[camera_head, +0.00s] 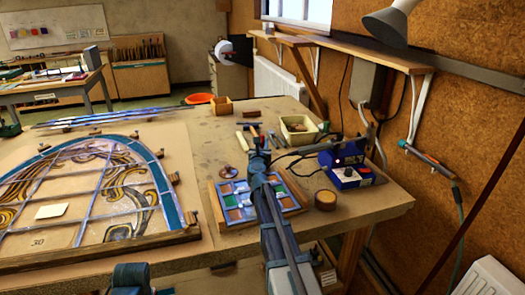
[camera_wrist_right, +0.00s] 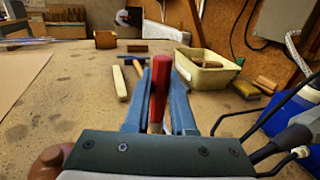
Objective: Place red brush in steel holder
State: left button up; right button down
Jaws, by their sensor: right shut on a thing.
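The red brush (camera_wrist_right: 160,85) stands upright between the fingers of my right gripper (camera_wrist_right: 160,108) in the right wrist view. The gripper is shut on it, with the red part up and a pale part lower down between the fingers. In the head view my right gripper (camera_head: 258,160) is over the workbench, behind the small glass panel; the brush is too small or hidden to make out there. I cannot make out a steel holder with certainty in either view.
A cream tray (camera_head: 298,128) stands behind the gripper to the right. A blue soldering station (camera_head: 345,175) and a round wooden block (camera_head: 325,200) are on the right. The large leaded panel (camera_head: 85,195) fills the left. Hand tools (camera_head: 243,138) lie behind the gripper.

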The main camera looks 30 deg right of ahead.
jog(key=shift+w+d+f, duration=0.1)
jog(key=shift+w+d, duration=0.25)
jog(key=shift+w, duration=0.25)
jog(key=f+b, duration=0.3)
jog(key=shift+s+a+f+b, duration=0.1)
jog(key=shift+s+f+b, duration=0.1)
jog(key=shift+f+b, duration=0.1)
jog(key=shift+f, duration=0.15)
jog(key=c, duration=0.8)
grip_release()
jog(key=shift+o, duration=0.2)
jog(key=shift+r, duration=0.2)
jog(key=shift+s, duration=0.1)
jog(key=v, duration=1.2)
